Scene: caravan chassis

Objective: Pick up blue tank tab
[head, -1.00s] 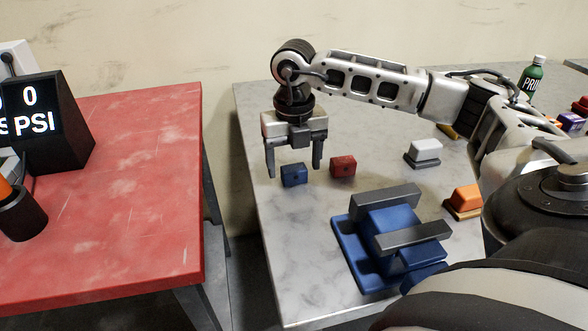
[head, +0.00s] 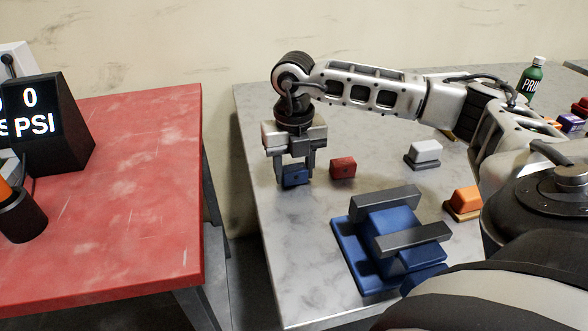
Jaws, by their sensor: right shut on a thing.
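The blue tank tab (head: 293,178) is a small blue block at the left side of the grey marbled table (head: 300,250). My right gripper (head: 293,176) comes down over it from above, with one finger on each side. It is shut on the blue block, which still appears to be at the table top; I cannot tell whether it touches the surface. The gripper partly hides the block's top. My left gripper is not in view.
A red block (head: 343,168) sits just right of the gripper. A blue fixture with grey bars (head: 392,240) stands nearer. White (head: 425,150) and orange (head: 466,199) blocks on bases and a green bottle (head: 532,79) are farther right. A red table (head: 130,220) stands left, across a gap.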

